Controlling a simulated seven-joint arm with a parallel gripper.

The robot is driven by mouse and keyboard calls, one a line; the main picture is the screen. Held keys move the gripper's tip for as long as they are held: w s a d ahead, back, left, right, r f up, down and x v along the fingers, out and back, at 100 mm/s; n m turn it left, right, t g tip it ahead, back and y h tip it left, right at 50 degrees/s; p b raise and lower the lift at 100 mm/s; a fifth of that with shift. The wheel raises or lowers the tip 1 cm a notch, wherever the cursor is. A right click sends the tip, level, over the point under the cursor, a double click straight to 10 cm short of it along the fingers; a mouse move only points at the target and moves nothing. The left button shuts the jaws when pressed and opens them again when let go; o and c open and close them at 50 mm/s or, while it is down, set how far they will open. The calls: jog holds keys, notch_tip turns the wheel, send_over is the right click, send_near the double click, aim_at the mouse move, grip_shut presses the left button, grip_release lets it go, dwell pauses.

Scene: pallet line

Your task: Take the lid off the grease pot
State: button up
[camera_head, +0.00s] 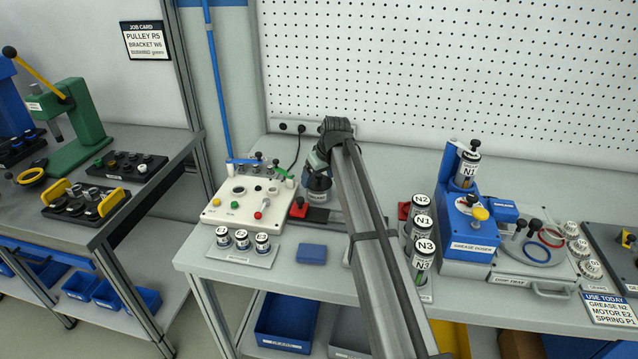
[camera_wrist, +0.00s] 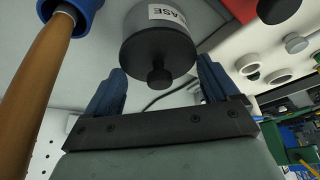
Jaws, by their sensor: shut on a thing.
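The grease pot (camera_wrist: 158,16) is a grey cylinder with a white label, partly legible as "ASE", at the top middle of the wrist view. In the head view the pot (camera_head: 318,196) stands at the back of the bench, partly hidden by my arm. Its lid (camera_wrist: 158,50) is dark grey with a round knob and sits against the pot, with no gap visible. My gripper (camera_wrist: 160,68) has its blue fingers on either side of the lid, shut on it. In the head view my gripper (camera_head: 319,162) is above the pot, its fingertips hard to make out.
A white panel (camera_head: 245,205) with buttons stands left of the pot. Labelled canisters (camera_head: 422,228) and a blue grease doser (camera_head: 470,225) stand to the right. The pegboard wall (camera_head: 450,70) is behind.

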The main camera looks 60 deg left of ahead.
jog(key=shift+c, duration=0.6)
jog(key=shift+r, duration=0.1)
notch_tip(320, 180, up, 9)
jog(key=shift+r, duration=0.2)
jog(key=w+d+r+m+t, duration=0.2)
jog(key=w+d+m, duration=0.2)
jog(key=w+d, duration=0.8)
jog(key=shift+w+d+f, duration=0.1)
jog(key=shift+w+f, duration=0.05)
jog(key=shift+f, duration=2.55)
jog(key=shift+w+d+f, duration=0.1)
jog(key=shift+d+f, duration=0.05)
jog(key=shift+f, duration=2.5)
jog(key=shift+w+d+f, duration=0.1)
jog(key=shift+w+f, duration=0.05)
jog(key=shift+f, duration=2.55)
jog(key=shift+f, duration=0.1)
